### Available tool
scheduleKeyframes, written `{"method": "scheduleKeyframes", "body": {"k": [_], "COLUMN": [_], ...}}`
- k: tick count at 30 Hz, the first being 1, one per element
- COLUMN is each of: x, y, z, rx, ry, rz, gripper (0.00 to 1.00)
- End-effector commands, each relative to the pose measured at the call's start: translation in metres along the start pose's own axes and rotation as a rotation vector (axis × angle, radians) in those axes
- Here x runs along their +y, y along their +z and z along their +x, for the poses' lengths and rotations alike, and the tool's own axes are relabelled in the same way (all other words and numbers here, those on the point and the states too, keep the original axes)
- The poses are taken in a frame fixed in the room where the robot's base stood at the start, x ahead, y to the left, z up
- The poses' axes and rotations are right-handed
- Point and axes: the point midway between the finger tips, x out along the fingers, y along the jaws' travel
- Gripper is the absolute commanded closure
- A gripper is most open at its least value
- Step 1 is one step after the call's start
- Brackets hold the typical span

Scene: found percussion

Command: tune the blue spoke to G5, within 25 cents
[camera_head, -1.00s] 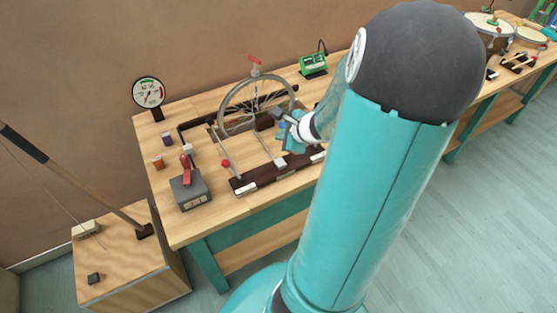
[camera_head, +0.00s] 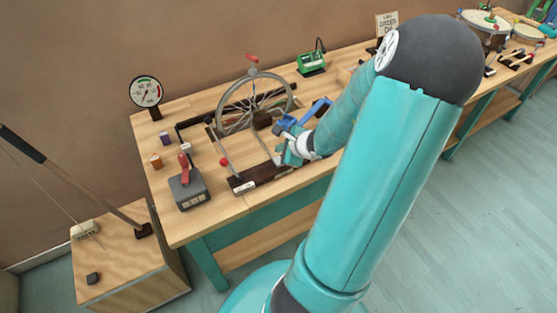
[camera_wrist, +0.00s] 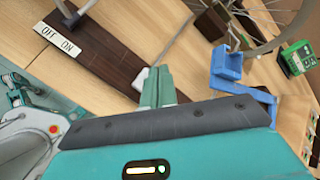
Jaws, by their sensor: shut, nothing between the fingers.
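The spoked wheel (camera_head: 226,107) stands upright in its stand on the bench. A small blue mark (camera_head: 254,92) shows among its spokes, perhaps the blue spoke; it is too small to be sure. A round dial (camera_head: 146,92) with a green arc stands at the back left; its reading is too small to read. My gripper (camera_head: 281,158) is in front of the wheel, apart from it. In the wrist view my fingers (camera_wrist: 157,86) are shut and empty, beside a small white block (camera_wrist: 141,78). A blue angled piece (camera_head: 315,112) is right of the wheel; it also shows in the wrist view (camera_wrist: 227,65).
A dark strip with an OFF/ON label (camera_wrist: 57,39) lies along the front. A grey box with a red lever (camera_head: 188,188) stands at the front left. Small purple (camera_head: 165,139) and orange (camera_head: 156,161) pieces are behind it. A green device (camera_head: 311,63) stands at the back.

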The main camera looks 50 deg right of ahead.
Motion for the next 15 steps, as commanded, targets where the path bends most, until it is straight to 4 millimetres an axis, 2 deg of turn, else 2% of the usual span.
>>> {"method": "scheduleKeyframes", "body": {"k": [6,15], "x": [0.010,0.012], "y": [-0.010,-0.012], "z": [0.015,0.017], "rx": [-0.001,0.001], "ry": [0.001,-0.001], "rz": [0.001,-0.001], "gripper": [1.00,1.00]}}
